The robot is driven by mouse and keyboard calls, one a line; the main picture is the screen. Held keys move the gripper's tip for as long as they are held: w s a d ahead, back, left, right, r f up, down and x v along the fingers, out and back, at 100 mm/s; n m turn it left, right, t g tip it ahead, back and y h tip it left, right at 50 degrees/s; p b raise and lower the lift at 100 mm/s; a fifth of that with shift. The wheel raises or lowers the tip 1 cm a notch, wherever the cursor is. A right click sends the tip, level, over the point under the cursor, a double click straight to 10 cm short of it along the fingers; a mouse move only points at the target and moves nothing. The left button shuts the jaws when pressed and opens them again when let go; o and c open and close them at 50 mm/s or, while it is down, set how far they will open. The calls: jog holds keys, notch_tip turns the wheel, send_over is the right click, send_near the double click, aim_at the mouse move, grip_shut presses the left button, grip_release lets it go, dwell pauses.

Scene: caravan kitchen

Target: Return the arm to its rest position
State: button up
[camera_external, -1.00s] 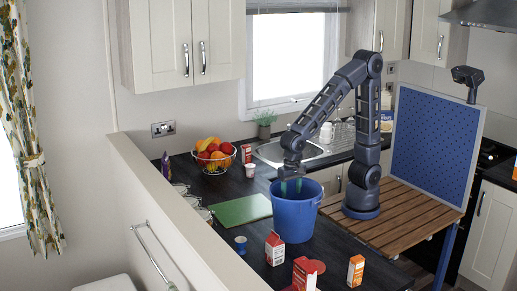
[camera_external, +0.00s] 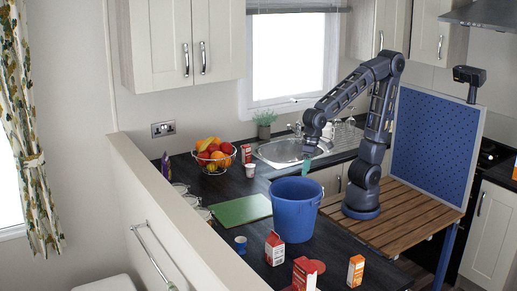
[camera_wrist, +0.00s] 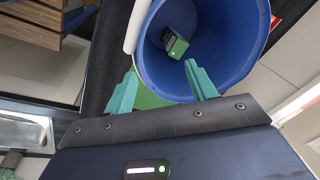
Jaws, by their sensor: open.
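My gripper (camera_external: 307,163) hangs in the air near the back right rim of the blue bucket (camera_external: 293,216), with its teal fingers pointing down. In the wrist view my gripper (camera_wrist: 160,78) has its two fingers spread wide with nothing between them. The bucket (camera_wrist: 232,45) fills the upper middle of that view, and a small green and dark item (camera_wrist: 176,42) lies inside it. My arm rises from the slatted wooden platform and bends over at its elbow, reaching left.
A fruit bowl (camera_external: 213,157), a red carton (camera_external: 246,153) and a white cup (camera_external: 250,170) stand behind the bucket. A green board (camera_external: 240,210) lies to its left. Several cartons (camera_external: 355,270) stand in front. A blue pegboard (camera_external: 432,145) rises right of my arm. The sink (camera_external: 283,152) is behind.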

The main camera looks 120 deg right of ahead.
jog(key=s+d+r+n+t, duration=0.1)
jog(key=s+n, duration=0.3)
jog(key=s, duration=0.3)
jog(key=s+d+r+n+t, duration=0.1)
jog(key=s+r+n, duration=0.1)
jog(key=s+n, duration=0.3)
jog(key=s, duration=0.3)
jog(key=shift+d+r+n, duration=0.2)
jog(key=shift+r+n, duration=0.05)
jog(key=shift+n, duration=0.05)
